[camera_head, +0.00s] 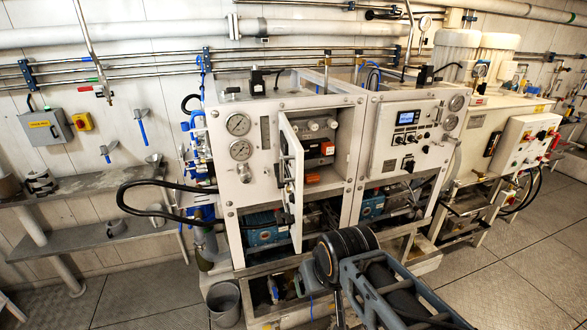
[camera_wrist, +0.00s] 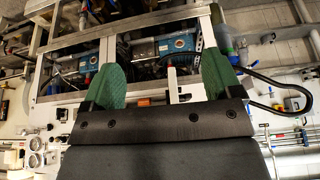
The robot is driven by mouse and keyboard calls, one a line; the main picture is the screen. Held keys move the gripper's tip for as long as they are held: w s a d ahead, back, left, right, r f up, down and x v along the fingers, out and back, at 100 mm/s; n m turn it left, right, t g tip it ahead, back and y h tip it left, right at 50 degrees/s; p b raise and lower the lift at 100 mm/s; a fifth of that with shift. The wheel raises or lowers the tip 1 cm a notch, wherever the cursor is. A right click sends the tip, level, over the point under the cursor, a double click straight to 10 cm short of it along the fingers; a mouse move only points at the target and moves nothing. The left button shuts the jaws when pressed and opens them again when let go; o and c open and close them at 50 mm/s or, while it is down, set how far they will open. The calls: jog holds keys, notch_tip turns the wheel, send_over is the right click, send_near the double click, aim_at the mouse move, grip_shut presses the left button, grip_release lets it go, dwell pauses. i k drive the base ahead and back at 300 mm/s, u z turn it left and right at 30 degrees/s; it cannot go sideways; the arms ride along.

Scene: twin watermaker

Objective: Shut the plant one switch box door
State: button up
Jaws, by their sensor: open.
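The switch box door (camera_head: 293,190) is a narrow white panel on the front of the left white cabinet (camera_head: 236,190). It stands swung well out, seen nearly edge-on, with its hinge side at the left of the opening. Grey devices with orange labels (camera_head: 316,150) show inside the open box. My gripper (camera_wrist: 162,80) shows in the wrist view with its two green fingers wide apart and nothing held between them. A slim white upright piece shows beyond the gap; I cannot tell if it is the door. In the head view my dark arm hides the fingers, low in front of the cabinets.
A second white cabinet (camera_head: 410,145) with a small screen stands to the right, its front closed. Blue pumps (camera_head: 265,235) sit below. A black hose (camera_head: 135,205) loops out at the left. A grey bucket (camera_head: 223,303) stands on the floor. Floor at the right is clear.

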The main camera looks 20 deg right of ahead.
aim_at(292, 166)
jog(key=u, duration=0.55)
jog(key=k, duration=0.6)
jog(key=u, duration=1.2)
jog(key=i, duration=0.95)
jog(key=z, duration=0.5)
